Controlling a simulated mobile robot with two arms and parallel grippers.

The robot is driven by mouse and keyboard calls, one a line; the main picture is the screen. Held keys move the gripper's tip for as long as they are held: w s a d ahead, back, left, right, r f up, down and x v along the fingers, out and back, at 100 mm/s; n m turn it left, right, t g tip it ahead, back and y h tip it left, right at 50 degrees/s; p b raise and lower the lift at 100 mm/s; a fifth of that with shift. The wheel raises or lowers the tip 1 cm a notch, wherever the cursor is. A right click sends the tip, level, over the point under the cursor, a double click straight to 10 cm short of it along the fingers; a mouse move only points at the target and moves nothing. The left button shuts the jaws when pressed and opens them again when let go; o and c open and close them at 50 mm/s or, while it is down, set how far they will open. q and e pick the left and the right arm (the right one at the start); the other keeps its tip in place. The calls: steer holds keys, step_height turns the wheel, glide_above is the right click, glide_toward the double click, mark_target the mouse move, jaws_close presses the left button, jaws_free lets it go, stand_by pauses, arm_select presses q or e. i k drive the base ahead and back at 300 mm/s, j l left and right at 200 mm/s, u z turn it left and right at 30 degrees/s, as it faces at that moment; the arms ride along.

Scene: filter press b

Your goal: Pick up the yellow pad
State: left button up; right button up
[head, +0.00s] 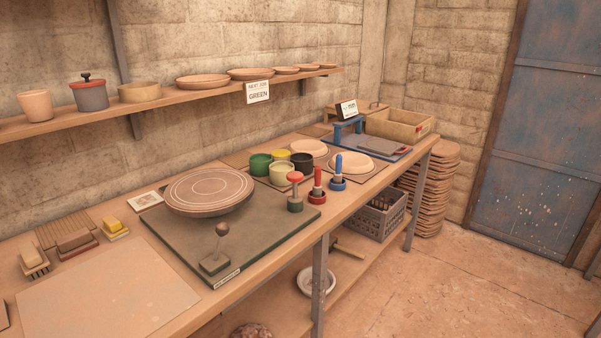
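A small yellow pad (115,223) lies on the left part of the workbench, on top of what looks like a thin layered base with a pale edge. It sits just left of the dark board (165,240) and right of a similar tan block on a dark red base (74,240). Its top and front side are in plain view and nothing touches it from above. Neither of my grippers shows in the head view.
A round ringed disc (209,190) and a small stand with a ball (217,255) are on the dark board. Coloured pots (281,173) and red and blue handled tools (338,175) stand farther right. A wall shelf (180,95) overhangs the bench's back. A bare pale board (105,295) lies in front.

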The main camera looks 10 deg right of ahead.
mark_target(113, 228)
steer(key=i+z, duration=0.1)
steer(key=i, duration=0.85)
steer(key=u, duration=1.35)
steer(key=k+z, duration=0.1)
